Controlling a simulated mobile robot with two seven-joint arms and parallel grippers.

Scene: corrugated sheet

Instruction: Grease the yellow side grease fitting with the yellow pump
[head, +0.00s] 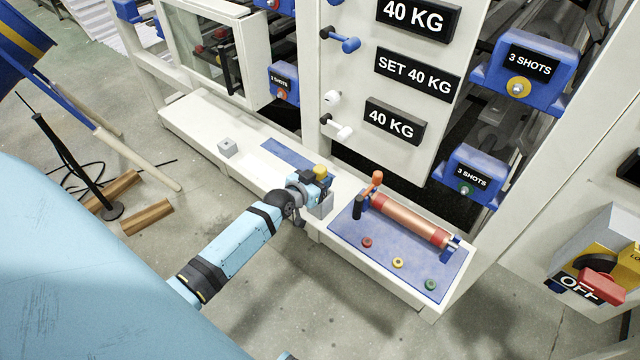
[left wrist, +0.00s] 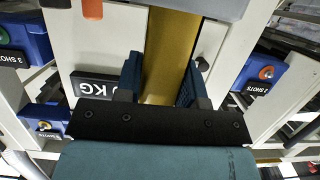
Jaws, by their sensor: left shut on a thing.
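My left gripper (head: 318,180) is over the front bench and shut on the yellow pump. The pump's yellow top (head: 320,171) shows in the head view, its lower part hidden by the gripper. In the left wrist view the yellow pump body (left wrist: 168,50) lies between the two dark blue fingers (left wrist: 158,85). A grey block (head: 323,206) is just below the gripper; I cannot tell whether the pump touches it. The yellow side grease fitting (head: 518,87) is on a blue block labelled "3 SHOTS" at the upper right, apart from the pump. My right gripper is not in view.
A blue mat (head: 345,232) carries a copper-coloured cylinder (head: 410,219) and red, yellow and green caps. Green (head: 465,189) and orange (head: 281,95) fittings sit on other blue blocks. A white panel has knobs and weight labels.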

